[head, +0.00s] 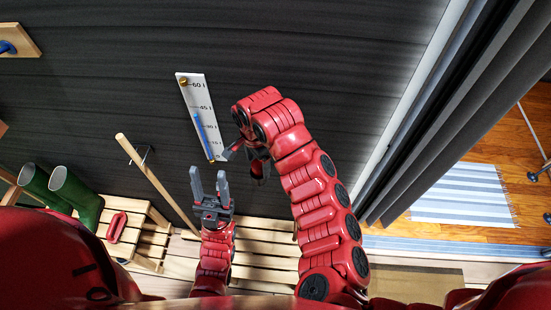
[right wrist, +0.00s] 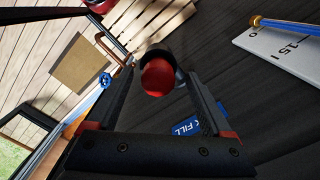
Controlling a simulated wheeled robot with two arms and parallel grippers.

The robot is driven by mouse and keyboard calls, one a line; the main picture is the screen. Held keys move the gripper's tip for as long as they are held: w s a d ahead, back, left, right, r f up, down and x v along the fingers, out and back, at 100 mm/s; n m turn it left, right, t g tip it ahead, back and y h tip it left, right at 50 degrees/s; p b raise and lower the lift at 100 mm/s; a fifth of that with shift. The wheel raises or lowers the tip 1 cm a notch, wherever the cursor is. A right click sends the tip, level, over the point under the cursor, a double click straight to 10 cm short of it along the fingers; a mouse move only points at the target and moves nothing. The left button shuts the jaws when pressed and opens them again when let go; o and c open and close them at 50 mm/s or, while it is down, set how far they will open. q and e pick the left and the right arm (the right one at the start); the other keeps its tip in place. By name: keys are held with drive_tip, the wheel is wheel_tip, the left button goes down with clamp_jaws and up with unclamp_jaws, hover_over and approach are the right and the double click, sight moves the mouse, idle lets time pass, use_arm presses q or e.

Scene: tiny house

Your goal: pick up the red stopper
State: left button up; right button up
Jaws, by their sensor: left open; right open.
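The red stopper (right wrist: 157,76) shows in the right wrist view as a round red end at the mouth of a dark cylinder (right wrist: 154,55). My right gripper (right wrist: 158,82) is open, with one finger on each side of the stopper; I cannot tell whether either touches it. In the head view my right gripper (head: 246,158) points down in front of the dark wall, and I cannot make out the stopper clearly there. My left gripper (head: 209,178) is open and empty, pointing up, to the left of and below the right one.
A white gauge board (head: 199,115) with a blue bar hangs on the wall near my grippers. A blue FILL label (right wrist: 186,128) lies close behind the right finger. A wooden pole (head: 155,177), green boots (head: 78,195) and slatted benches (head: 262,250) stand at lower left and middle.

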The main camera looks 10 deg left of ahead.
drive_tip(key=shift+d+f, duration=0.15)
drive_tip(key=shift+f, duration=0.2)
drive_tip(key=shift+s+r, duration=0.1)
drive_tip(key=shift+s, duration=0.1)
drive_tip(key=shift+c, duration=0.7)
drive_tip(key=shift+a, duration=0.2)
drive_tip(key=shift+c, duration=1.3)
drive_tip(key=shift+w+d, duration=0.1)
drive_tip(key=shift+w, duration=0.05)
drive_tip(key=c, duration=0.7)
clamp_jaws()
